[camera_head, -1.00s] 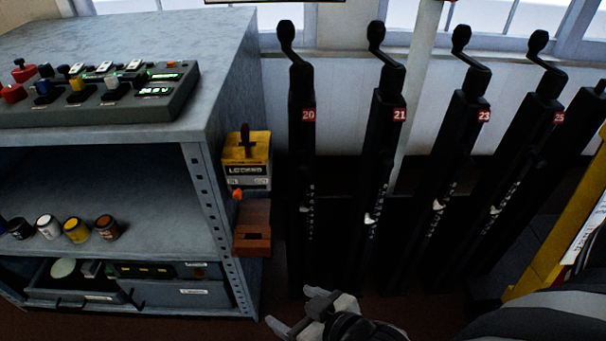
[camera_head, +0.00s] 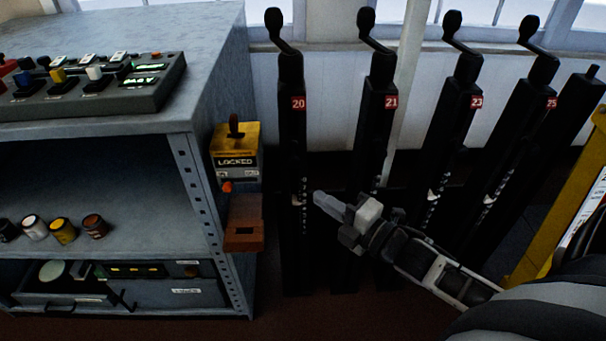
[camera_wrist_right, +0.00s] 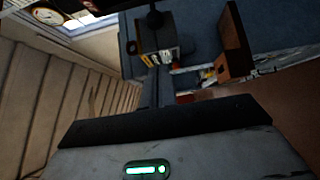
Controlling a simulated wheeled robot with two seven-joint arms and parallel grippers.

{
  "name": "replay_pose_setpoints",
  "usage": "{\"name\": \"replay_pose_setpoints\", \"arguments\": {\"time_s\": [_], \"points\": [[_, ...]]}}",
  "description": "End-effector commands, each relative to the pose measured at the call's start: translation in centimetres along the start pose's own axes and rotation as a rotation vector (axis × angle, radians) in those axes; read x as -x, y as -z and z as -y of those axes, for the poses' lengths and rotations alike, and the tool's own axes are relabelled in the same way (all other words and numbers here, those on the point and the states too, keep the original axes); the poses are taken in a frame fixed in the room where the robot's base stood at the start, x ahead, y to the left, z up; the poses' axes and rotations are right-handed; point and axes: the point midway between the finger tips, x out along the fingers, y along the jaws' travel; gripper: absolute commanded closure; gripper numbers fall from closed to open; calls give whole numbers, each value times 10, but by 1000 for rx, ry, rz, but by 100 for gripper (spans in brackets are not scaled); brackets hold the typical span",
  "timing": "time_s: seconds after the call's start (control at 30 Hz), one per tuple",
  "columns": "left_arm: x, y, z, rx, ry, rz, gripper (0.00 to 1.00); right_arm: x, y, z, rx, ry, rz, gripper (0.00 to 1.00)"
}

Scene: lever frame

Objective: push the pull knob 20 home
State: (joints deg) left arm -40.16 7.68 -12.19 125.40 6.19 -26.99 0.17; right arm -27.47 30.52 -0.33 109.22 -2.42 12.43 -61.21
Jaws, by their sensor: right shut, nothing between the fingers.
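Lever 20 (camera_head: 292,130) is a tall black column with a red 20 plate (camera_head: 298,103) and a bent black handle on top. A small pale spot (camera_head: 296,200) sits low on its front; I cannot tell whether it is the pull knob 20 or how far out it stands. My right gripper (camera_head: 318,198) is shut and empty. It points left, just right of the column of lever 20 and in front of lever 21; touching cannot be told. In the right wrist view its grey fingers (camera_wrist_right: 158,92) point up the picture. My left gripper is not in view.
Levers 21 (camera_head: 376,130), 23 (camera_head: 459,130) and 25 (camera_head: 525,130) stand in a row to the right. A yellow box reading LOCKED (camera_head: 235,150) and a brown box (camera_head: 244,225) are on the grey cabinet's side (camera_head: 185,140). A yellow frame (camera_head: 575,205) stands at right.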

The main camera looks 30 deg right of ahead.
Motion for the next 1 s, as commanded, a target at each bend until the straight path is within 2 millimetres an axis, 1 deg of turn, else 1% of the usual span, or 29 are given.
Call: {"name": "replay_pose_setpoints", "arguments": {"time_s": [0.03,0.2,0.27,0.4,0.6,1.0], "points": [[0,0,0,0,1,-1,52,-13,0,-2,3,-5,-1,100],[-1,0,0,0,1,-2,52,-50,0,-1,-1,-3,1,100],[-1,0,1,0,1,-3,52,-61,0,-1,0,-3,0,100],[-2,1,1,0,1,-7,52,-75,-16,0,2,2,1,100],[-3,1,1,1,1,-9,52,-86,-26,1,-2,3,0,100],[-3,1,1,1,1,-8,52,-86,-30,1,-3,3,3,100]]}}
